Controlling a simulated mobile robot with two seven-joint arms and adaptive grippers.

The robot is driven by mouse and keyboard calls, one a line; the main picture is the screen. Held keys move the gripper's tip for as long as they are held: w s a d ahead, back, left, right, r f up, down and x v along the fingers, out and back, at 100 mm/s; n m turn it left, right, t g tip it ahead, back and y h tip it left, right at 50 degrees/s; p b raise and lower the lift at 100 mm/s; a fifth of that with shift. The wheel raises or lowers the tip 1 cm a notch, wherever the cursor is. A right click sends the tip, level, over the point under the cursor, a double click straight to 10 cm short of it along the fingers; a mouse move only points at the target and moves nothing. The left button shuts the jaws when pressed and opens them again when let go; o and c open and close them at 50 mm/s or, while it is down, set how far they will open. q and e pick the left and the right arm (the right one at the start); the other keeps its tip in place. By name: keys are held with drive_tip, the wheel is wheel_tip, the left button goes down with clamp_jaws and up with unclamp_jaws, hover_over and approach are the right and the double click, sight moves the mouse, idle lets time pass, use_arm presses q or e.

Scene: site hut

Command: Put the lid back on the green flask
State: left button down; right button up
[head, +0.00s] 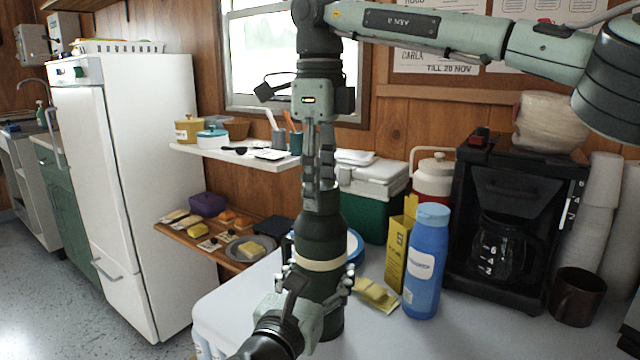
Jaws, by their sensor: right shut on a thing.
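The green flask (321,237), dark green with a cream band, stands upright on the white table (235,304). My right gripper (320,182) points straight down above it, its fingers shut on the grey-green lid (322,200). The lid is in line with the flask's top and looks very close to it or touching; I cannot tell whether it is seated. My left gripper (315,284) comes in from the bottom, with its fingers on both sides of the flask's lower body, apparently shut on it. It hides part of the flask's base.
A blue bottle (425,262), yellow box (397,255) and yellow packet (374,294) stand or lie close right. Behind are a green cooler (366,217), a red-and-white jug (432,178) and a coffee maker (510,220). Shelves (235,154) are at left.

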drive_tip(key=m, duration=1.5)
drive_tip(key=shift+d+m, duration=0.1)
drive_tip(key=shift+m, duration=0.2)
drive_tip(key=m, duration=0.9)
drive_tip(key=o, duration=1.1)
wheel_tip(320, 180, up, 12)
